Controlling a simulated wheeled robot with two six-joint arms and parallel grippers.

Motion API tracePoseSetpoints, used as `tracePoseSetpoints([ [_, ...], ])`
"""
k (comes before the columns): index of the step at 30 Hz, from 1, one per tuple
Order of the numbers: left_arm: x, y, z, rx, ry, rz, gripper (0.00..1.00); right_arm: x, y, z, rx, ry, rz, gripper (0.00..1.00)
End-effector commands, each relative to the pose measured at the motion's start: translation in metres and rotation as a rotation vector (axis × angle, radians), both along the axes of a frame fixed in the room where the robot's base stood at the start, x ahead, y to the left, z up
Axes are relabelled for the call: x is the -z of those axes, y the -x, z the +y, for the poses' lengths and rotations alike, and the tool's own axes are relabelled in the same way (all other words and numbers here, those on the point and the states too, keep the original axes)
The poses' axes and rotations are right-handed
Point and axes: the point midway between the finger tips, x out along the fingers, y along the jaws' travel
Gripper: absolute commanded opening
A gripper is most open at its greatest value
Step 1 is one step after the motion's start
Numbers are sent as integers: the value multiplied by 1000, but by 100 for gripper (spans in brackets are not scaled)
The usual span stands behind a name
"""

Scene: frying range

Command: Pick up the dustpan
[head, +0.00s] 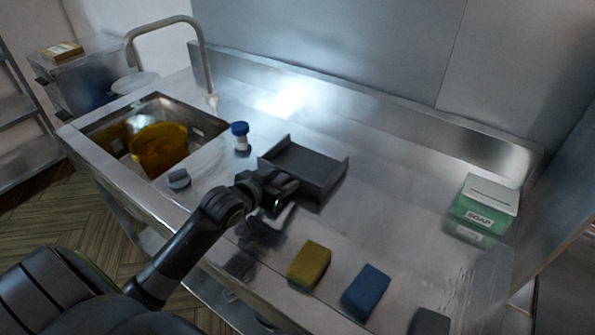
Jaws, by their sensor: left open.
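The dustpan (312,165) is a dark grey, shallow open tray with raised sides. It lies on the steel counter in the middle of the head view. My left gripper (282,187) is open at the near left edge of the dustpan, close to it. The gripper covers part of that edge, and no handle can be made out clearly. I cannot tell whether the fingers touch the dustpan. My right gripper is out of view.
The steel counter (400,190) holds a yellow sponge (309,264), a blue sponge (366,291), a green soap box (485,207) and a blue-capped bottle (240,137). An amber container (158,148) sits in the sink (209,125) at left.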

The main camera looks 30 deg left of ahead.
Motion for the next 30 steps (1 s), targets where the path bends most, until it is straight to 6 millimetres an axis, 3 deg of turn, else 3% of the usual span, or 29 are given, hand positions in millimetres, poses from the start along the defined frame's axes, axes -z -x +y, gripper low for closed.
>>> tracePoseSetpoints([
  [3,0,0,0,0,0,0,55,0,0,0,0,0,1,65],
  [15,-1,0,0,0,-1,-1,4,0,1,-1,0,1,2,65],
  [23,-5,0,0,1,-3,-3,4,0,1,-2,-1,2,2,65],
  [30,-46,0,0,4,-7,-7,4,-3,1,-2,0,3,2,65],
])
